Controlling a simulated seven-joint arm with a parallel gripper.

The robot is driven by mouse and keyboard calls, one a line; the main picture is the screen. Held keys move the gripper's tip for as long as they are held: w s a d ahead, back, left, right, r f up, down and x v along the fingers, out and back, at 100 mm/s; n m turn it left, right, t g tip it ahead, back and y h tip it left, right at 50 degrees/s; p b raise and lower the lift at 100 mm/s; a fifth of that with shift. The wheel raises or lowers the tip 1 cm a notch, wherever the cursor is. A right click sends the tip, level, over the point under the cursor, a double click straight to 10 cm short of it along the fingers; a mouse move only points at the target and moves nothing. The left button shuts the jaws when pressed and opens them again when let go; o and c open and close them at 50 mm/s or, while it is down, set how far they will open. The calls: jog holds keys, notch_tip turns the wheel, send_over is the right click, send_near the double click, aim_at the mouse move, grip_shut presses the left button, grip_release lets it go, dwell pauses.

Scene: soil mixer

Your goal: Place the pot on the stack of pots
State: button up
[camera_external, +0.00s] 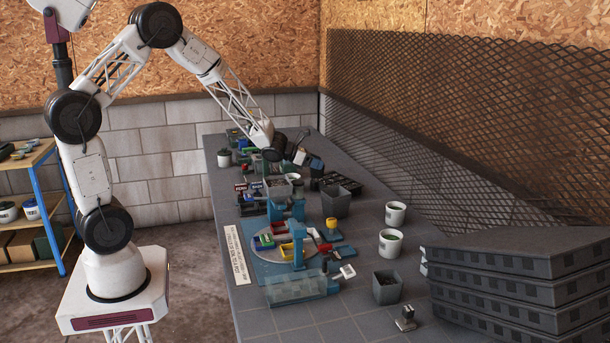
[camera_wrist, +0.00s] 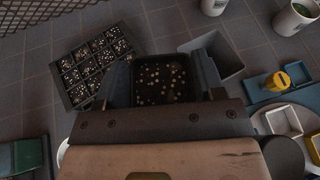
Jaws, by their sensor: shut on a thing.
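In the wrist view, a small dark square pot (camera_wrist: 160,72) holds dark soil with pale specks. My gripper (camera_wrist: 161,88) is shut on this pot, with a finger on each side of it. In the external view my gripper (camera_external: 307,160) is over the back part of the bench, and the held pot is hard to make out there. A grey square pot (camera_external: 336,204) stands just in front; it also shows in the wrist view (camera_wrist: 230,62), close to the right finger. Whether it is a stack of pots I cannot tell. Another grey pot (camera_external: 387,289) stands nearer the front.
A black cell tray (camera_wrist: 95,62) with speckled soil lies left of the held pot. White cups (camera_external: 395,213) stand along the right side. A blue machine with a round turntable (camera_external: 285,245) fills the middle. Large grey crates (camera_external: 520,285) are stacked at front right.

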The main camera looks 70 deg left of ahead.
jog(key=w+d+r+m+h, duration=0.2)
jog(key=w+d+r, duration=0.2)
jog(key=d+r, duration=0.3)
jog(key=d, duration=0.2)
jog(key=shift+w+d+g+h, duration=0.3)
jog(key=shift+w+d+g, duration=0.05)
jog(key=shift+g, duration=0.05)
send_over(336, 191)
notch_tip(336, 191, down, 6)
jog(key=shift+d, duration=0.15)
jog(key=shift+s, duration=0.1)
jog(key=shift+f, duration=1.9)
jog(key=shift+f, duration=0.15)
jog(key=o, duration=0.9)
